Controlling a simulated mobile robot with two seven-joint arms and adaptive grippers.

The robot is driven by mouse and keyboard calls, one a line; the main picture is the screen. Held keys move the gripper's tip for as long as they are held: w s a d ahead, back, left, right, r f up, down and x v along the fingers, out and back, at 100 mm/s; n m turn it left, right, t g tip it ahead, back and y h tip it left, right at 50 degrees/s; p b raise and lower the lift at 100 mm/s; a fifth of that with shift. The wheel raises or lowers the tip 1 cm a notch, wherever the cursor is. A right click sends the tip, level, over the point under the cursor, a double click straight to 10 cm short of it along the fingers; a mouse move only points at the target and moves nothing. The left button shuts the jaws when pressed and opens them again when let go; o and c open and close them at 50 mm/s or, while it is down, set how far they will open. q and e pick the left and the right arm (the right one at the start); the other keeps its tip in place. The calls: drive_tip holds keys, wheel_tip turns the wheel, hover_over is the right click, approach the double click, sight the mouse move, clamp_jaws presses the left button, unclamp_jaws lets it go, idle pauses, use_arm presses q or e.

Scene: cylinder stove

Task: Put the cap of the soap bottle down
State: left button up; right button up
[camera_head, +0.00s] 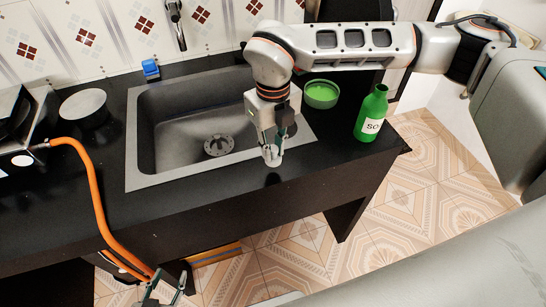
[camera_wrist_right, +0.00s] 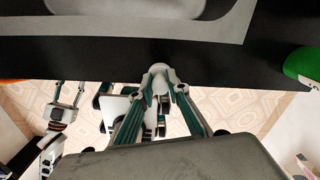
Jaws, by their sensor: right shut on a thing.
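The green soap bottle (camera_head: 376,105) stands upright on the black counter at the right, its neck bare. Its green side also shows at the right edge of the wrist view (camera_wrist_right: 303,63). My right gripper (camera_head: 272,152) is shut on the small whitish cap (camera_head: 272,158), left of the bottle, near the sink's front right corner. In the wrist view the cap (camera_wrist_right: 158,74) sits between the fingertips near the counter's front edge. A dark shadow lies just below it in the head view. My left gripper (camera_head: 165,287) is low in front of the counter, fingers apart and empty.
A grey sink (camera_head: 160,160) is set in the counter (camera_head: 330,155). A green bowl (camera_head: 321,94) stands behind the bottle. A blue sponge (camera_head: 150,69) lies behind the sink. An orange hose (camera_head: 95,190) hangs at the left. Bare counter lies between gripper and bottle.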

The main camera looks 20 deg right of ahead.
sight(273, 158)
drive_tip(key=shift+f, duration=1.95)
drive_tip(key=shift+f, duration=0.15)
drive_tip(key=o, duration=0.7)
drive_tip(key=shift+r, duration=0.2)
wheel_tip(273, 158, up, 12)
